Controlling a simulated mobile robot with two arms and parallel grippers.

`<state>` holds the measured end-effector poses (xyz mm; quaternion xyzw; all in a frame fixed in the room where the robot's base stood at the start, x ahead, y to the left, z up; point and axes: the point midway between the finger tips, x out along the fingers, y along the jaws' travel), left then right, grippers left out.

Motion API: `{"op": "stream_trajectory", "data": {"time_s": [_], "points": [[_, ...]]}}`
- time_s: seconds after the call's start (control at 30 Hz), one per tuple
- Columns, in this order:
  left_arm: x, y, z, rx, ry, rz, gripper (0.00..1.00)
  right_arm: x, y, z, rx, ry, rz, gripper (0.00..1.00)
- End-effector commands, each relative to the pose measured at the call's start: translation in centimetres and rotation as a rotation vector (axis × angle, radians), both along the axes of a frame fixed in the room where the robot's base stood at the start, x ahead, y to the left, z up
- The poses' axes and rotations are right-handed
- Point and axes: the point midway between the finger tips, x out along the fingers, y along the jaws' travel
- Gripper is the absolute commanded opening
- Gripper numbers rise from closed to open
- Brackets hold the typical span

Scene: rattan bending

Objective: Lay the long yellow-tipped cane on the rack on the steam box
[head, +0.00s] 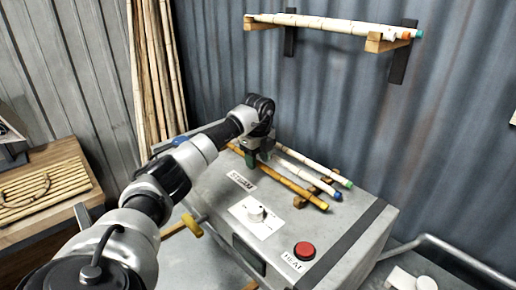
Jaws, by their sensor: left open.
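The long yellow-tipped cane (290,183) is golden tan and lies slantwise over the top of the steam box (352,232). It is the nearest of several canes there, and its tip end crosses the small wooden rack (312,187). My left gripper (256,160) is open and points down at the far part of this cane. Its fingers hide a stretch of the canes, and I cannot tell if they touch one. My right gripper is not in view.
Two paler canes with blue and green-blue tips (338,195) lie beside it. A wall rack (388,41) holds more canes. Tall canes (157,70) lean at the left, near a wooden bench (55,205).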

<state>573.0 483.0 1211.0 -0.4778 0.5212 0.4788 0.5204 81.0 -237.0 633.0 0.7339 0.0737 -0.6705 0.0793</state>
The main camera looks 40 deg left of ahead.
Motion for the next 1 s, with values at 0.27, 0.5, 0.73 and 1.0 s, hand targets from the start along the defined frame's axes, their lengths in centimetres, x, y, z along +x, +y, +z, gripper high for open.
{"op": "stream_trajectory", "data": {"time_s": [0.27,0.5,0.73,1.0], "points": [[0.1,0.0,4.6,0.000,-0.009,0.000,0.47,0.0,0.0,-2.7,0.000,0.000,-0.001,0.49],[0.1,0.0,9.4,0.000,-0.006,0.000,0.47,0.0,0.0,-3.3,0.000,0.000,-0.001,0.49],[0.1,0.0,11.6,0.001,-0.003,0.001,0.47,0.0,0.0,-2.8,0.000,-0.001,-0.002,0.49],[0.1,0.0,11.9,0.000,-0.001,0.001,0.47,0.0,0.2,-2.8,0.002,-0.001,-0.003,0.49]]}}
